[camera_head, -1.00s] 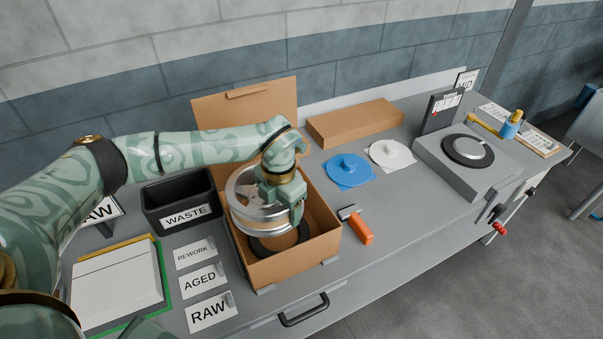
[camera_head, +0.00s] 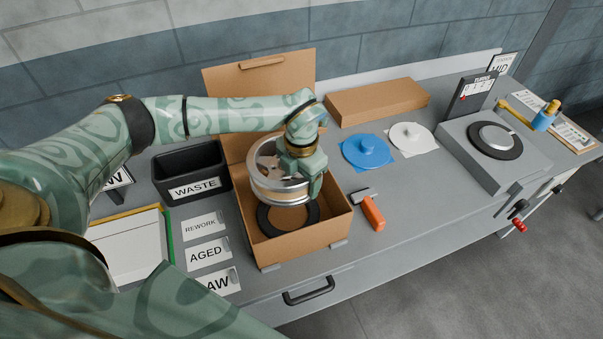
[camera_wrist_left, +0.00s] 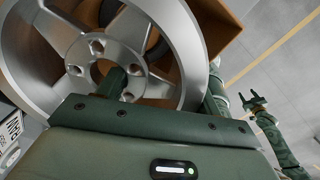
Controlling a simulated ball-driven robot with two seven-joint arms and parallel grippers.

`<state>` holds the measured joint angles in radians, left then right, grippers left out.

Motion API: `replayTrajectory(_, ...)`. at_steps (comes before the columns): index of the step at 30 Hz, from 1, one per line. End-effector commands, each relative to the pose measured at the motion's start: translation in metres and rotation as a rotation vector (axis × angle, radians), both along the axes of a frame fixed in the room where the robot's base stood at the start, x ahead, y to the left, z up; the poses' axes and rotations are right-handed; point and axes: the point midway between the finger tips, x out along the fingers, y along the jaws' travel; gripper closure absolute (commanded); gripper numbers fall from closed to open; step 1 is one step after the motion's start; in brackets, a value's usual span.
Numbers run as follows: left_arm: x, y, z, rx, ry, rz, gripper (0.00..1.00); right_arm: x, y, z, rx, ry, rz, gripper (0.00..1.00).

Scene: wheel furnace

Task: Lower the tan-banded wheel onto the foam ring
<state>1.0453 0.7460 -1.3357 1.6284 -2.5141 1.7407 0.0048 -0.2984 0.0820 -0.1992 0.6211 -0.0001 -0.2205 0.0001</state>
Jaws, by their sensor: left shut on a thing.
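The silver wheel with a tan band (camera_head: 266,190) hangs level inside the open cardboard box (camera_head: 262,256), above the black foam ring (camera_head: 270,224). The wheel covers the ring's far part; its near part shows on the box floor. A gap seems to remain between them. My left gripper (camera_head: 297,172) is shut on the wheel. In the left wrist view the wheel's spokes and rim (camera_wrist_left: 90,55) fill the upper left, with a green finger (camera_wrist_left: 118,82) at the hub. My right gripper (camera_wrist_left: 254,100) shows there with its fingers apart, empty, away from the box.
The box's raised lid (camera_head: 262,85) stands behind the wheel. A black WASTE bin (camera_head: 190,172) is left of the box. An orange-handled hammer (camera_head: 372,212) lies to its right. A flat carton (camera_head: 378,101) and blue disc (camera_head: 366,152) sit farther back.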

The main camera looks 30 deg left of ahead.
Motion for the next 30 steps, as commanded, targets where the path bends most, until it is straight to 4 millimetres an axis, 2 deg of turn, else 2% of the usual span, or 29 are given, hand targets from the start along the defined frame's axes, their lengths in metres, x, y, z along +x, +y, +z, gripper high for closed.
replayTrajectory(1,0.001,0.000,-0.010,0.000,-0.001,0.000,0.85,-0.001,0.000,-0.007,0.000,0.002,0.000,0.46)
replayTrajectory(6,0.001,0.000,-0.032,0.000,-0.001,0.000,0.85,-0.003,0.000,-0.019,0.000,0.005,0.000,0.46)
replayTrajectory(30,0.001,0.000,-0.130,-0.002,-0.002,-0.001,0.85,-0.013,0.003,-0.071,0.005,0.030,-0.001,0.46)
